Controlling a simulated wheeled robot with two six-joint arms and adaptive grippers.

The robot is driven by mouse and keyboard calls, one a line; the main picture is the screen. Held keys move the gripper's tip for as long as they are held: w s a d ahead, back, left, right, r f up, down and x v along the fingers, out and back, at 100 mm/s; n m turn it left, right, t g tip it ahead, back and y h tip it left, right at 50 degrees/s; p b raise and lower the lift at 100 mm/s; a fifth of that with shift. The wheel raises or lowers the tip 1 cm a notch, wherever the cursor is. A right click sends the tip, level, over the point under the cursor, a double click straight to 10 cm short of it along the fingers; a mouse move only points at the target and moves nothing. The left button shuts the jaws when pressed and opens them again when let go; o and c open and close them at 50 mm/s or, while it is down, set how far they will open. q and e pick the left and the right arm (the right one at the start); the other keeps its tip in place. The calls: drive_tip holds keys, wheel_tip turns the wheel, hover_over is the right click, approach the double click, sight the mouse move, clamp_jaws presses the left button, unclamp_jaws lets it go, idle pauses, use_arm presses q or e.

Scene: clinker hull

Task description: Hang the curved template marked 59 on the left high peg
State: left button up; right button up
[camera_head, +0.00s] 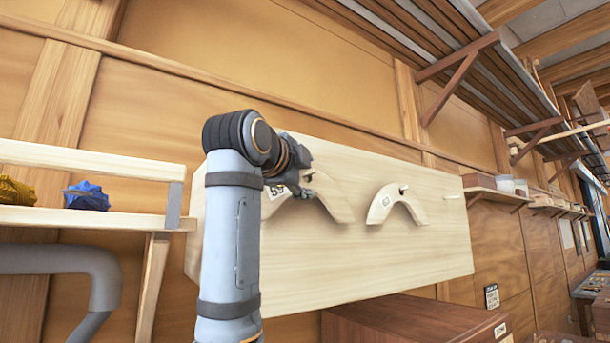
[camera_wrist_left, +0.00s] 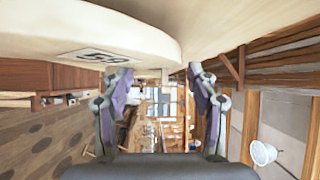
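The curved template marked 59 (camera_head: 338,205) is a pale arc lying against the pale board (camera_head: 370,262), behind my left gripper (camera_head: 300,187). Its 59 label also shows in the left wrist view, where the template (camera_wrist_left: 130,38) fills the upper left. In that view my left gripper (camera_wrist_left: 157,75) has its fingers spread, with nothing seen between them but a small pale stub (camera_wrist_left: 165,76), perhaps a peg end. The gripper hides the template's upper middle and any peg there. My right gripper is out of view.
A second pale curved template (camera_head: 381,204) hangs on a peg (camera_head: 403,188) to the right. A bare peg (camera_head: 452,197) sticks out farther right. A shelf (camera_head: 130,218) with a blue lump (camera_head: 87,195) is at the left. A brown cabinet (camera_head: 420,325) stands below the board.

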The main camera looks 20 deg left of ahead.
use_arm(q)
drive_tip(key=shift+o, duration=0.8)
drive_tip(key=shift+s, duration=0.2)
drive_tip(key=s, duration=1.1)
drive_tip(key=shift+s+a+f, duration=0.2)
drive_tip(key=shift+s+a, duration=0.1)
